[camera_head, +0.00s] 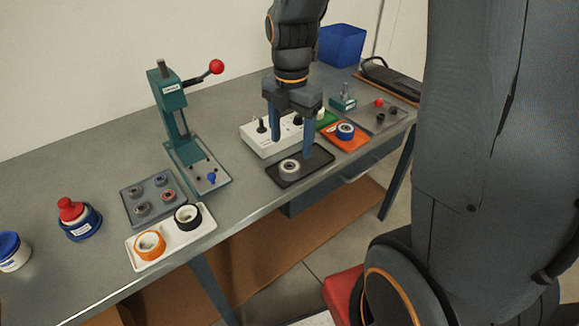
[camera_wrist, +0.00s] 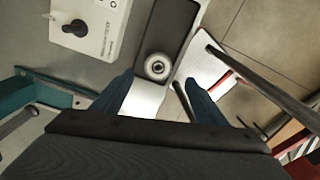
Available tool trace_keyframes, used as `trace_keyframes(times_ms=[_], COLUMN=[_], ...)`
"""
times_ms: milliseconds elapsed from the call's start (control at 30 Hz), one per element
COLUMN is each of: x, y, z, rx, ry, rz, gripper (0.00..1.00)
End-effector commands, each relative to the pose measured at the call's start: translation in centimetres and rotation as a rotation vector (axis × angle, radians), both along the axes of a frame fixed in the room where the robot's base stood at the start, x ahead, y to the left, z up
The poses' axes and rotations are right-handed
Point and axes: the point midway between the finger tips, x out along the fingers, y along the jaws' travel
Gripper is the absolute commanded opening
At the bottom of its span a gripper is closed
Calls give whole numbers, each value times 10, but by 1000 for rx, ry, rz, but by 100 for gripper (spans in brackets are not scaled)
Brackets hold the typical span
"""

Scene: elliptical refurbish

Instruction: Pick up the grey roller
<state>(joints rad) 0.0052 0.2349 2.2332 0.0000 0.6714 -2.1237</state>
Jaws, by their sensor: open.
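The grey roller (camera_head: 290,167) sits on the left part of a black tray (camera_head: 318,163) near the table's front edge. My gripper (camera_head: 291,147) is open and points down over the tray. Its two blue fingers stand either side of the roller in the head view. In the wrist view my gripper (camera_wrist: 158,85) has its fingers spread, with the roller just beyond the tips, between their lines. Nothing is between the fingers.
A white box with black knobs (camera_head: 262,140) stands close behind the tray. A green press with a red-knobbed lever (camera_head: 170,105) stands to the left. An orange tray with a blue roller (camera_head: 356,141) lies to the right. A white tray (camera_head: 165,255) holds orange and black rings.

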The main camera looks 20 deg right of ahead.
Motion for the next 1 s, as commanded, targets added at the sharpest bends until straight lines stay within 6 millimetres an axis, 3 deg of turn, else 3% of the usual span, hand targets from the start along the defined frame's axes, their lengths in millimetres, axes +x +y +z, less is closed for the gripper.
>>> trace_keyframes(times_ms=[167,800,1000], x=[2,2,2], y=[0,2,2], z=[-3,-65,-76], rx=[0,0,0], ry=[5,6,2], rz=[81,81,81], gripper=[66,66,66])
